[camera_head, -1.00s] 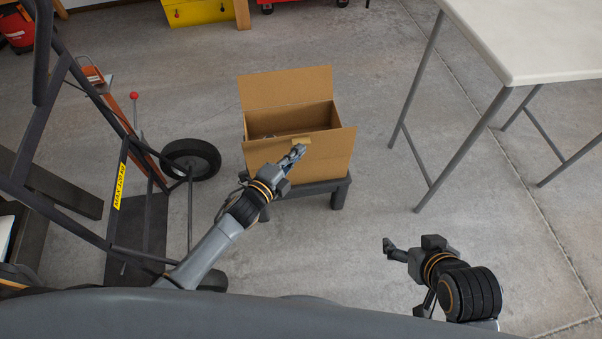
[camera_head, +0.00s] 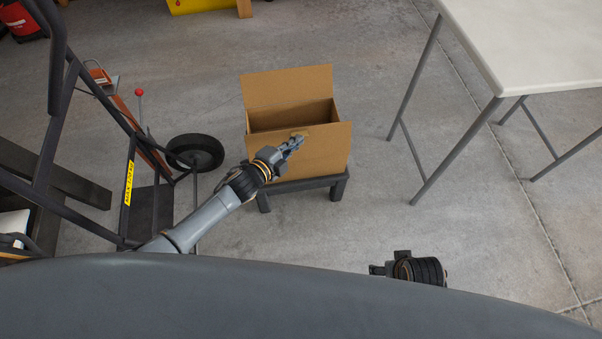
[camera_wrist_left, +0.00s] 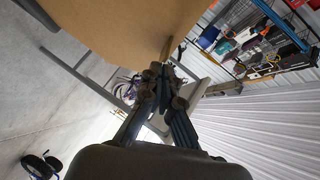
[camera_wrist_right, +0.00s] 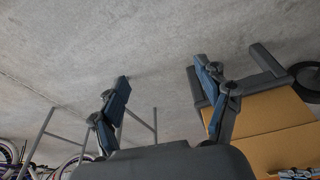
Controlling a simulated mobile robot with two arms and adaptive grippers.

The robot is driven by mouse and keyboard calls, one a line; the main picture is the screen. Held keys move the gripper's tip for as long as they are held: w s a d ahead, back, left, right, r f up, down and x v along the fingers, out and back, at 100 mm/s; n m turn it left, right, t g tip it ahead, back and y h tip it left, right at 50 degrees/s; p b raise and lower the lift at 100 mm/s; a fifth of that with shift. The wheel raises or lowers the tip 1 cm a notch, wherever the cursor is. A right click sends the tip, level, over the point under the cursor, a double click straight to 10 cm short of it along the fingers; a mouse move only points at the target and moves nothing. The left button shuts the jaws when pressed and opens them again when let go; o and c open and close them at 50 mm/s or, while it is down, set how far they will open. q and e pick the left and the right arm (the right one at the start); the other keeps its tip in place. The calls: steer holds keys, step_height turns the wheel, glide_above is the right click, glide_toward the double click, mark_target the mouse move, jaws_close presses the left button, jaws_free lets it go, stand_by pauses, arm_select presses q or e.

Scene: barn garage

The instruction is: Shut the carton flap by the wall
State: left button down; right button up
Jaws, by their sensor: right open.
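The brown open carton (camera_head: 326,150) sits on a low dark stool in the head view. Its far flap (camera_head: 288,88) stands up at the back, and the inside shows as a dark opening. My left gripper (camera_head: 292,143) is at the near panel's upper edge, its fingers drawn close together. In the left wrist view the fingertips (camera_wrist_left: 165,75) are right by the edge of a cardboard panel (camera_wrist_left: 130,25); whether they pinch it is unclear. My right gripper (camera_wrist_right: 161,75) is open and empty, with the carton (camera_wrist_right: 275,120) to its right in its wrist view.
A hand truck (camera_head: 130,185) with a black wheel (camera_head: 194,153) stands left of the carton. A white-topped table (camera_head: 540,45) stands to the right, its thin legs reaching the floor. The low stool (camera_head: 337,188) carries the carton. Bare concrete floor lies between the stool and table.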

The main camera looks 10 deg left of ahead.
mark_target(299, 129)
arm_select(q)
steer(key=shift+w+a+n+g+p, duration=0.2)
steer(key=shift+w+n+g+p, duration=0.1)
steer(key=shift+w+p, duration=0.2)
steer(key=shift+w+a+n+g+p, duration=0.2)
steer(key=shift+w+g+p, duration=0.1)
steer(key=shift+w+p, duration=0.15)
steer(key=shift+w, duration=0.35)
steer(key=shift+w+a, duration=0.15)
steer(key=shift+w, duration=0.2)
arm_select(e)
step_height(299, 129, down, 8)
steer(key=s, duration=0.2)
arm_select(q)
steer(key=w+a+f+b, duration=0.2)
steer(key=w+f+b, duration=0.4)
steer(key=w+b, duration=0.2)
steer(key=shift+a+f+b, duration=0.2)
steer(key=shift+a+b, duration=0.1)
steer(key=shift+b, duration=0.1)
arm_select(e)
steer(key=w+r+t, duration=0.1)
steer(key=w+r, duration=0.1)
steer(key=r, duration=0.8)
steer(key=w+r+t, duration=0.1)
steer(key=w+r, duration=0.1)
steer(key=r, duration=0.8)
steer(key=shift+a, duration=0.2)
arm_select(q)
steer(key=shift+w, duration=0.1)
